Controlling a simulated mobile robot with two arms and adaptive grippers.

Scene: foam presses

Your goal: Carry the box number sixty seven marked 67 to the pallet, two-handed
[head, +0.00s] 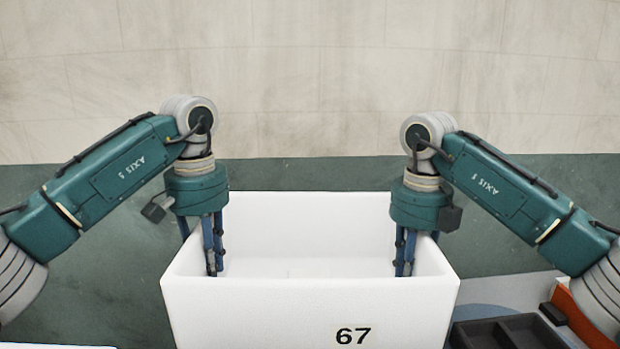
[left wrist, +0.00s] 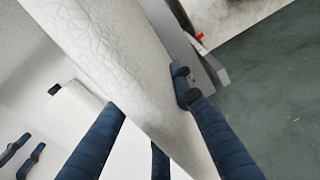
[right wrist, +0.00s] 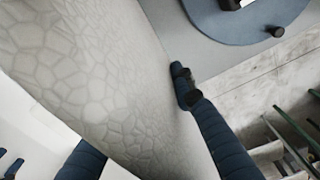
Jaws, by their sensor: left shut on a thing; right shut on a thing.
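The white foam box marked 67 (head: 250,315) is in the lower middle of the head view, open at the top and looking empty where I see inside. My left gripper (head: 212,265) is shut on its left wall, with fingers on both sides of the wall. My right gripper (head: 404,265) is shut on its right wall in the same way. The wall between the fingers also shows in the left wrist view (left wrist: 120,65) and in the right wrist view (right wrist: 95,75). The box's underside is hidden. No pallet can be made out.
A dark divided tray (head: 505,334) and an orange object (head: 577,310) are at the lower right, on a light surface beside the box. A round blue-grey disc (right wrist: 245,22) shows in the right wrist view. Green floor and a pale wall (head: 310,80) lie beyond the box.

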